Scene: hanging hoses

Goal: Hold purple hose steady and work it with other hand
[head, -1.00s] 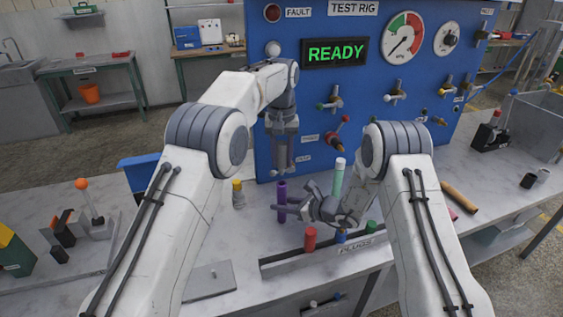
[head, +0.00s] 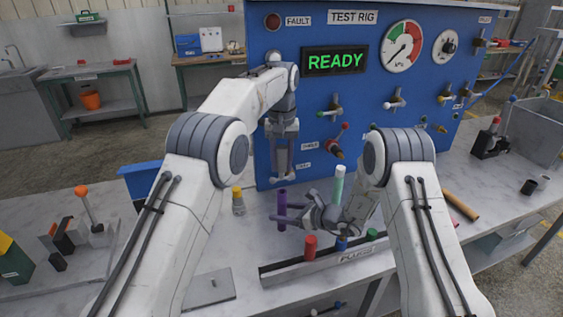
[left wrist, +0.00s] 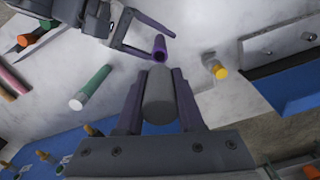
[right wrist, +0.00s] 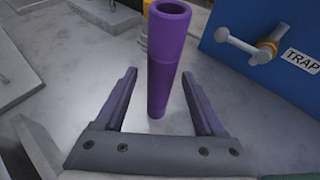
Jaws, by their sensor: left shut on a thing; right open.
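The purple hose (head: 282,204) stands upright on the bench as a short tube with an open top. It also shows in the right wrist view (right wrist: 165,60) and, from above, in the left wrist view (left wrist: 159,48). My right gripper (head: 282,222) is open, with its fingers on either side of the purple hose; I cannot tell whether they touch it. My left gripper (head: 284,165) points down above and behind the purple hose, in front of the blue panel. It is shut on a grey cylinder (left wrist: 158,95), apart from the purple hose.
The blue test rig panel (head: 330,105) rises close behind the grippers, with valve handles sticking out. A plug rack (head: 290,272) with red, blue and green plugs lies in front. A green-and-white tube (head: 339,182) stands to the right, and a yellow-topped fitting (head: 237,200) to the left.

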